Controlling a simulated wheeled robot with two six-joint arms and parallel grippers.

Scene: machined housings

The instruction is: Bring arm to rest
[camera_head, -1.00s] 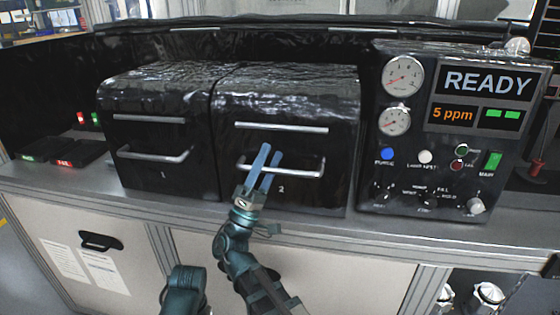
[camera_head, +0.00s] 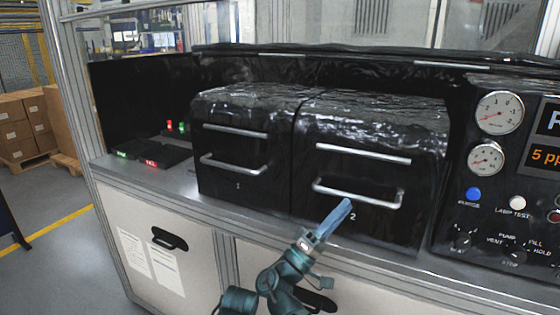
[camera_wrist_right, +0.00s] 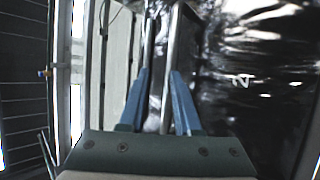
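My right gripper (camera_head: 345,206) is in front of the black housing marked 2 (camera_head: 375,130), with its blue fingertips just below that housing's lower handle (camera_head: 357,193). In the right wrist view my right gripper (camera_wrist_right: 158,85) has its two blue fingers apart with a gap between them and nothing held. A metal handle (camera_wrist_right: 178,45) shows ahead of the fingertips there, and whether they touch it is hard to tell. The teal right arm (camera_head: 283,283) comes up from the bottom edge. My left gripper is not in view.
Housing 1 (camera_head: 243,150) stands left of housing 2. A gauge panel (camera_head: 500,165) with knobs is on the right. Small trays (camera_head: 165,158) lie on the metal bench at left. Open floor (camera_head: 50,265) and cardboard boxes (camera_head: 22,128) are beyond the bench's left end.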

